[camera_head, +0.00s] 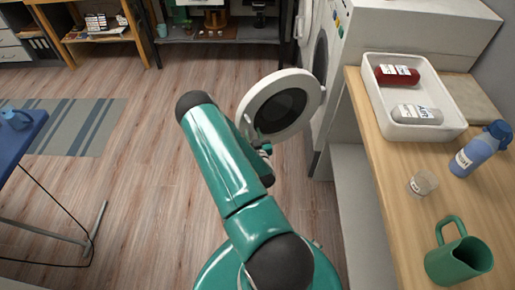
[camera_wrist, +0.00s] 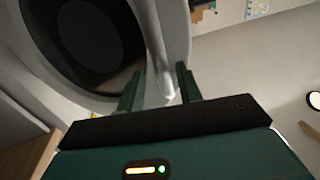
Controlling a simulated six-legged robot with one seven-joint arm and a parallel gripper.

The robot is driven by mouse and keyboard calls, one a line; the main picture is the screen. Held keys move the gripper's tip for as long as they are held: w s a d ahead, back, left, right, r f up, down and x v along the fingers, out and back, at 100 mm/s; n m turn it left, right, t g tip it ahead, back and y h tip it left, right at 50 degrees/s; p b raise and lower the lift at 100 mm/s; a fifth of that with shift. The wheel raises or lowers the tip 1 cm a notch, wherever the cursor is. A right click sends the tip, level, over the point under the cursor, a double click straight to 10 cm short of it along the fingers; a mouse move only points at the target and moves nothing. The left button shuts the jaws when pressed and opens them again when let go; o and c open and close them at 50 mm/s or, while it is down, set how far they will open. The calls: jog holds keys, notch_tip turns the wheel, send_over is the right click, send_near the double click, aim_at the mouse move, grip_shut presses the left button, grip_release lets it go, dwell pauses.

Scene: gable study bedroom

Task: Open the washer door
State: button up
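The washer (camera_head: 333,75) is a white machine at the upper middle right in the head view. Its round door (camera_head: 246,98), a white ring with dark glass, stands swung out from the front, well apart from the opening. My gripper (camera_head: 264,149) is at the door's lower edge, partly hidden by my arm. In the wrist view the door's white rim (camera_wrist: 178,30) and dark glass fill the upper left. My gripper's two fingers (camera_wrist: 160,88) are apart, with a pale part of the rim showing between them. Contact with the rim cannot be made out.
A wooden counter (camera_head: 385,185) on the right bears a white tray (camera_head: 455,117) with two bottles, a blue bottle (camera_head: 478,150), a small jar (camera_head: 423,184) and a green mug (camera_head: 458,262). A blue table (camera_head: 18,140) stands at left.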

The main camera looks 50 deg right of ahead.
jog(key=v, duration=1.1)
jog(key=shift+s, duration=0.25)
jog(key=shift+a, duration=0.1)
